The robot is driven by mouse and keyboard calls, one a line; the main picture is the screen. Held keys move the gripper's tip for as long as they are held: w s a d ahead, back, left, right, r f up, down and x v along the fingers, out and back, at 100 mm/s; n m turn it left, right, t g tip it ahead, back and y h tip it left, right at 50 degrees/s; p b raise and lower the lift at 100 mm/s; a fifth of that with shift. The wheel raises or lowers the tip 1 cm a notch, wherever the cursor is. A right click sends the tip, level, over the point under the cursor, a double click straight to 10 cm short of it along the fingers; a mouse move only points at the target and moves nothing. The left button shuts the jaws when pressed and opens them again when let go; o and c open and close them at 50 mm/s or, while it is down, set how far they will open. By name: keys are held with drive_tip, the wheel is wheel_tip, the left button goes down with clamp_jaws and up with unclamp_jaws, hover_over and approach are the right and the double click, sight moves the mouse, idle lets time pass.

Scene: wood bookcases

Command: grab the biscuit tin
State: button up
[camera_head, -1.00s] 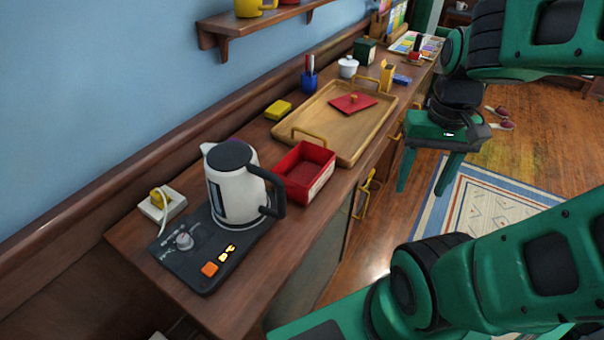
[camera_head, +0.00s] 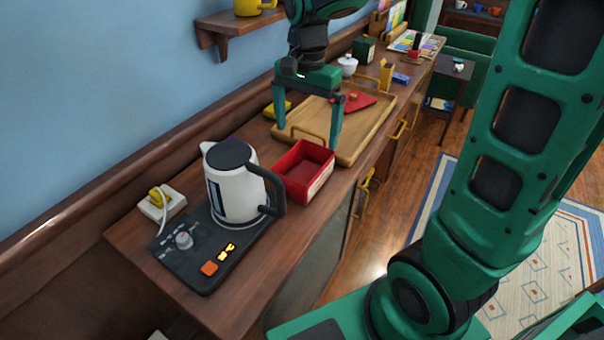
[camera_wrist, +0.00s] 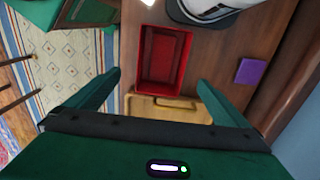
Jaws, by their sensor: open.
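The biscuit tin appears to be the open red rectangular box (camera_head: 304,171), which stands on the wooden counter between the kettle and the tray. Its inside looks empty. It also shows in the wrist view (camera_wrist: 165,60), upper middle, ahead of and between the fingers. A red lid-like square with a knob (camera_head: 358,101) lies on the tray, partly hidden by a finger. My gripper (camera_head: 306,135) is open and empty, pointing down above the near end of the tray, just beyond the tin. In the wrist view my gripper (camera_wrist: 159,80) has its fingers spread wide.
A white kettle (camera_head: 234,188) on a dark base stands close to the tin. A yellow block (camera_head: 288,105) is near the wall; a purple block (camera_wrist: 252,70) shows in the wrist view. A shelf (camera_head: 225,24) juts out above.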

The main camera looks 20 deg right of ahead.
wheel_tip(320, 180, down, 5)
drive_tip(key=shift+f, duration=0.1)
drive_tip(key=shift+a+f, duration=0.15)
drive_tip(key=shift+f, duration=1.2)
drive_tip(key=shift+a+f, duration=0.1)
drive_tip(key=shift+f, duration=1.25)
drive_tip(key=shift+w, duration=0.1)
drive_tip(key=c, duration=1.3)
